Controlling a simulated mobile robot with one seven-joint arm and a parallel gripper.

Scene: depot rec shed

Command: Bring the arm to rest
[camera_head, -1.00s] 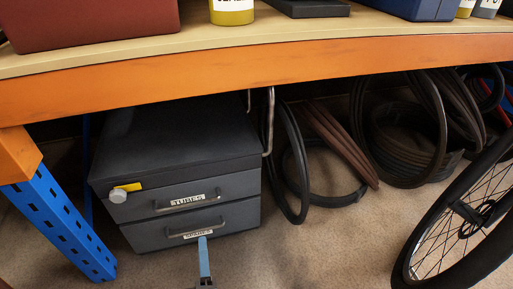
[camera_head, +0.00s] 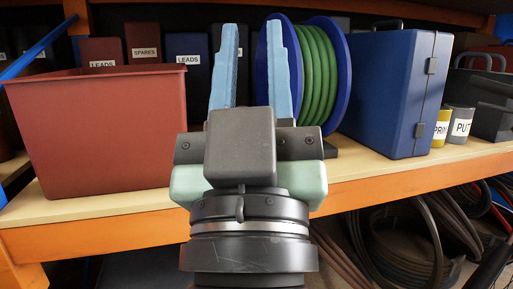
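My gripper (camera_head: 252,24) stands upright in the middle of the view, its two light-blue fingers pointing up. The fingers are apart, and I see nothing held between them. It is in front of the shelf, between a red bin on the left and a cable reel on the right. The gripper and wrist hide part of the shelf edge and of the things behind.
The wooden shelf (camera_head: 357,172) has an orange front beam (camera_head: 108,233). On it are the red bin (camera_head: 105,135), the green cable reel (camera_head: 316,75), a blue case (camera_head: 388,95), and yellow (camera_head: 440,128) and grey (camera_head: 460,121) tins. Black hoops (camera_head: 405,245) lie below.

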